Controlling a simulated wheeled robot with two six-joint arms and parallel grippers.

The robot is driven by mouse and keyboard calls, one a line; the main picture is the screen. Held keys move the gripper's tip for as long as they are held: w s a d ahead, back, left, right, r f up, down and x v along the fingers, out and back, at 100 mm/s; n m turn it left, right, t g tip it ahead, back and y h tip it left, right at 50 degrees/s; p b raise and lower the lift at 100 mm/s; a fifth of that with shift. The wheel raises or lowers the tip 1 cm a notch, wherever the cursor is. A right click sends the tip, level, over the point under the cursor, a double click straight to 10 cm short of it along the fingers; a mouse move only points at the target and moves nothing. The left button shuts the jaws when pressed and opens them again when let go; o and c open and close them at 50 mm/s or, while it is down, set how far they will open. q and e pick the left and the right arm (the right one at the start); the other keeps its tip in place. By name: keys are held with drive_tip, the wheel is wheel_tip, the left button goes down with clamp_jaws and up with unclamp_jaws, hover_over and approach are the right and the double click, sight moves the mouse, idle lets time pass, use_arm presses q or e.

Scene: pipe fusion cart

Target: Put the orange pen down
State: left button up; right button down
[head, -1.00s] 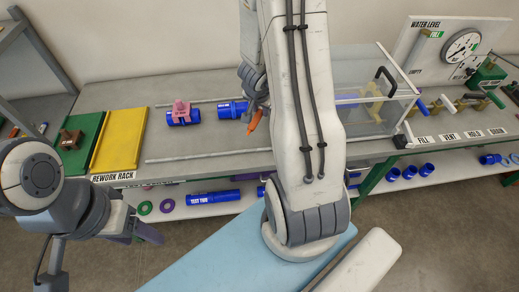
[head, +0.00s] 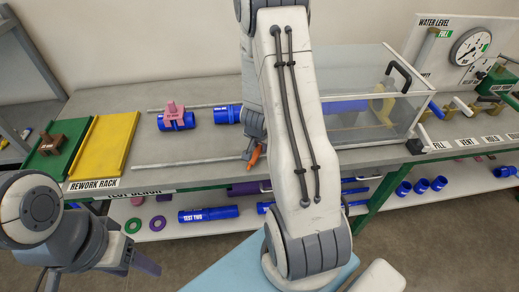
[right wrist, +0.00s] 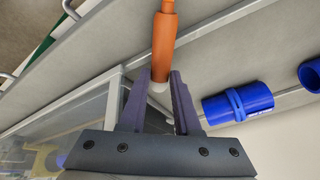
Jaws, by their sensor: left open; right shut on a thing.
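The orange pen (right wrist: 164,38) is held between the fingers of my right gripper (right wrist: 158,92), which is shut on it. In the head view the orange pen (head: 254,156) shows just left of my right arm, over the bench's front part. Most of my right gripper is hidden behind my arm there. I cannot tell from these views whether the pen touches the bench. My left gripper (head: 146,264) is open and empty, low at the left, in front of the bench.
A blue pipe with a pink clamp (head: 176,120) and another blue fitting (head: 228,114) lie near the back rail. A yellow tray (head: 102,145) is at left, a clear tank (head: 375,105) at right.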

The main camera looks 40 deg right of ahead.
drive_tip(key=shift+f, duration=0.1)
drive_tip(key=shift+f, duration=0.1)
drive_tip(key=c, duration=0.6)
unclamp_jaws()
